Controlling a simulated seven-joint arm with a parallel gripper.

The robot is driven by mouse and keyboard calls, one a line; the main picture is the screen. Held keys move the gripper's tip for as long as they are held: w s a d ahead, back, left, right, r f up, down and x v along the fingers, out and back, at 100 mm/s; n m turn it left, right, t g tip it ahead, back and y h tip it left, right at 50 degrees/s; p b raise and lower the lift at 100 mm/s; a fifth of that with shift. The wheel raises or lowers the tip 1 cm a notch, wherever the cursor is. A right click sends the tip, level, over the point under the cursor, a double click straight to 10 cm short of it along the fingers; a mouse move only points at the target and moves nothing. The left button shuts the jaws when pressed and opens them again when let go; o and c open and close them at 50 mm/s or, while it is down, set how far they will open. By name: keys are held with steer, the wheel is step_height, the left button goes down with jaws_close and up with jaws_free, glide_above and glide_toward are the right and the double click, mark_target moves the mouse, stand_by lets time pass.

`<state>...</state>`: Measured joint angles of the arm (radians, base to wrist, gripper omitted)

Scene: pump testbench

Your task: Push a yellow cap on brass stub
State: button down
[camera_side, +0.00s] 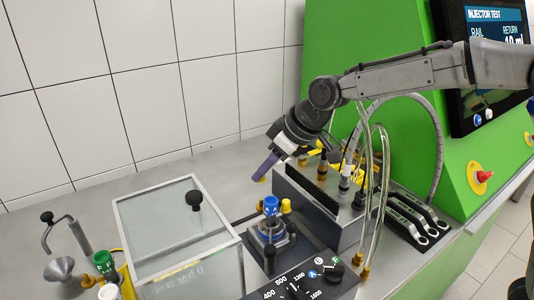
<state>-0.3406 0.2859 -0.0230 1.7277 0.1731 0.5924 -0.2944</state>
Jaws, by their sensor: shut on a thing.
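My gripper (264,170) hangs from the arm near the middle of the view, its long purple fingers angled down to the left. They are shut on a small yellow cap (259,179), of which only a bit shows at the fingertips. The cap is in the air above the bench, left of the grey block. Brass-coloured fittings (322,168) stand on top of the block behind my gripper. A yellow-brass piece (286,206) stands beside the blue-topped part, below and right of the held cap. I cannot tell which of these is the brass stub.
A clear-lidded box (173,222) with a black knob stands at the left front. A blue-topped fitting (271,207) and a black dial panel (305,282) are at the front. Clear hoses (383,190) loop at right. The bench behind the box is clear.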

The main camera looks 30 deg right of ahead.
steer(key=shift+s+a+f, duration=0.1)
steer(key=shift+s+f, duration=0.1)
steer(key=shift+f, duration=1.9)
steer(key=shift+f, duration=0.5)
steer(key=shift+f, duration=0.3)
steer(key=shift+f, duration=0.1)
steer(key=shift+f, duration=0.25)
